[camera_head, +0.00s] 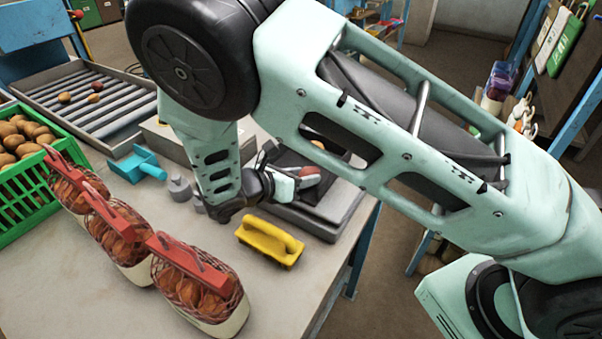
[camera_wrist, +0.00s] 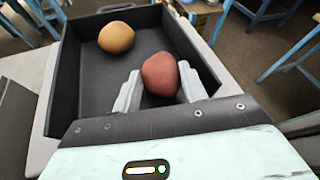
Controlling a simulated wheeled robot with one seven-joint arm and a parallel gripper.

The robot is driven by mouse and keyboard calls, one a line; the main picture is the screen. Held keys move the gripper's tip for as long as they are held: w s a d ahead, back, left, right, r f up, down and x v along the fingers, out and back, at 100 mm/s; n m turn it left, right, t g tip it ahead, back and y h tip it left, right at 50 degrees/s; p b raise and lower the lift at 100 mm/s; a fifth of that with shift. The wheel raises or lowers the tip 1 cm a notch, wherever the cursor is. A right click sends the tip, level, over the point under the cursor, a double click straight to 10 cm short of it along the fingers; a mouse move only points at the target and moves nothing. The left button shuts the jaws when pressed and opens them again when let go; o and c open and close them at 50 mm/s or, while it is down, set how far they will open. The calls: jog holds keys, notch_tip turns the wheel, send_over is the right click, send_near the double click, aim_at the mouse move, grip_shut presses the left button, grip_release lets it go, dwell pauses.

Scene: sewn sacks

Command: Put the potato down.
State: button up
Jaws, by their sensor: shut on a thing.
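A reddish potato (camera_wrist: 160,75) is between the two grey fingers of my gripper (camera_wrist: 158,90) in the wrist view. My gripper is shut on it, over the near right part of a dark tray (camera_wrist: 84,125). Whether the potato touches the tray floor I cannot tell. A second, yellow-brown potato (camera_wrist: 116,38) lies in the tray, apart from my fingers. In the head view my gripper (camera_head: 308,177) is at the dark tray (camera_head: 335,205) on the table's right side, and my arm hides much of it. The red potato (camera_head: 310,171) shows only in part there.
Several netted sacks of potatoes with red tops (camera_head: 195,285) stand on the table at the left front. A yellow handled tool (camera_head: 270,241) lies near the tray. A green crate (camera_head: 35,190) of potatoes, a teal scoop (camera_head: 138,165) and a roller conveyor (camera_head: 90,100) are at the left.

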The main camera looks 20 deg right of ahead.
jog(key=shift+f, duration=0.2)
jog(key=o, duration=1)
jog(key=shift+r, duration=0.2)
jog(key=b+v, duration=0.3)
jog(key=v, duration=0.4)
jog(key=s+r+m+g+y, duration=0.1)
jog(key=s+r+m+y, duration=0.2)
jog(key=s, duration=0.5)
jog(key=s+r+m+g+y, duration=0.1)
jog(key=s+r+m+y, duration=0.2)
jog(key=s+m+y, duration=0.3)
jog(key=s+r+m+g+y, duration=0.2)
jog(key=s+r+m+y, duration=0.1)
jog(key=s+m, duration=0.4)
jog(key=shift+s+a+r+m+y, duration=0.2)
jog(key=shift+s+y, duration=0.25)
jog(key=shift+s, duration=0.3)
jog(key=shift+s+a+r+m+y, duration=0.1)
jog(key=shift+s+a+r+y, duration=0.1)
jog(key=shift+s+y, duration=0.4)
